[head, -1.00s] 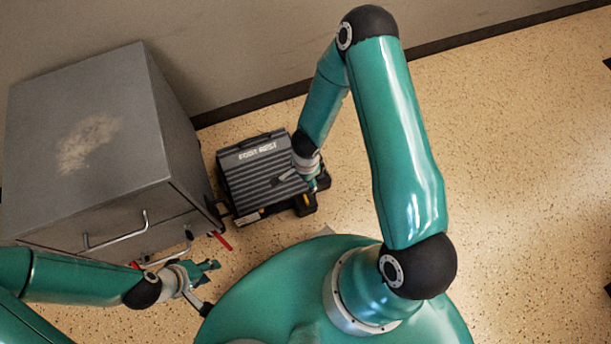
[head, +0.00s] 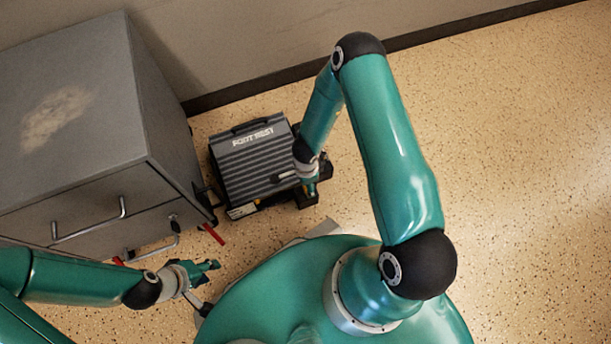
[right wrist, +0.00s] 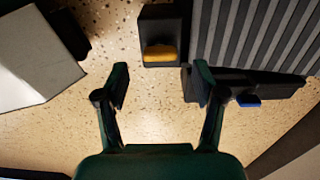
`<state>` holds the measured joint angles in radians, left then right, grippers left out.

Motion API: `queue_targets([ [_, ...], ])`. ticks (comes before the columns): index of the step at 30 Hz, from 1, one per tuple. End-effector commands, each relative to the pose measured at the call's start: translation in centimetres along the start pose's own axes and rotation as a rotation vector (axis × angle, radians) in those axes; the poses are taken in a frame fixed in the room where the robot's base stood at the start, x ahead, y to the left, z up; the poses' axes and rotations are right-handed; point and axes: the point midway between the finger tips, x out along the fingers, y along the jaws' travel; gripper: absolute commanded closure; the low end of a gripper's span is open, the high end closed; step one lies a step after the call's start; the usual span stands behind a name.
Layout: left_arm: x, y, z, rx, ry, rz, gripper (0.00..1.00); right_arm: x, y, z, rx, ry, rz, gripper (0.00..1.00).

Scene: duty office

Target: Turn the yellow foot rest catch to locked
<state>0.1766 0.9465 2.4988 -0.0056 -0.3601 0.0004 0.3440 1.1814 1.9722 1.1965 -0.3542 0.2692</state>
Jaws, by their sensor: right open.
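The dark grey ribbed foot rest (head: 250,170) stands on the floor beside the cabinet. Its yellow catch (right wrist: 160,54) shows in the right wrist view, on a black block at the foot rest's edge. My right gripper (right wrist: 161,85) is open and empty, with its fingertips apart on either side of the line to the catch, not visibly touching it. In the head view the right gripper (head: 310,188) is at the foot rest's right front corner and covers part of it. My left gripper (head: 207,267) is in front of the cabinet, away from the foot rest; its jaw opening is unclear.
A grey metal cabinet (head: 70,120) with drawer handles stands left of the foot rest. A red piece (head: 213,233) shows by its lower corner. A blue tab (right wrist: 248,101) is on the foot rest's base. The wall is behind; speckled floor to the right is clear.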

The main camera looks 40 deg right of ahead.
Motion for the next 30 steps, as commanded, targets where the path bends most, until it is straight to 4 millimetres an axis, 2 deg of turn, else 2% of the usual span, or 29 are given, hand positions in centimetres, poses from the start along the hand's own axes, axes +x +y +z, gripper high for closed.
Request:
queue_targets([
  [1,0.9,-0.3,0.0,0.000,0.000,0.000,0.61,1.5,0.1,0.0,0.000,0.000,0.002,0.31],
  [7,1.9,-0.7,0.0,0.000,0.000,0.000,0.61,4.0,0.0,0.0,0.000,0.000,0.000,0.31],
  [12,2.2,-0.8,0.0,0.000,0.000,0.000,0.61,4.8,0.0,0.0,-0.001,0.000,0.000,0.31],
  [21,2.1,-0.8,0.0,0.000,0.000,0.000,0.61,4.9,0.0,0.1,-0.001,0.000,0.000,0.33],
  [30,2.1,-0.8,0.0,0.000,0.000,0.000,0.61,4.9,0.0,0.1,-0.002,0.000,0.000,0.83],
])
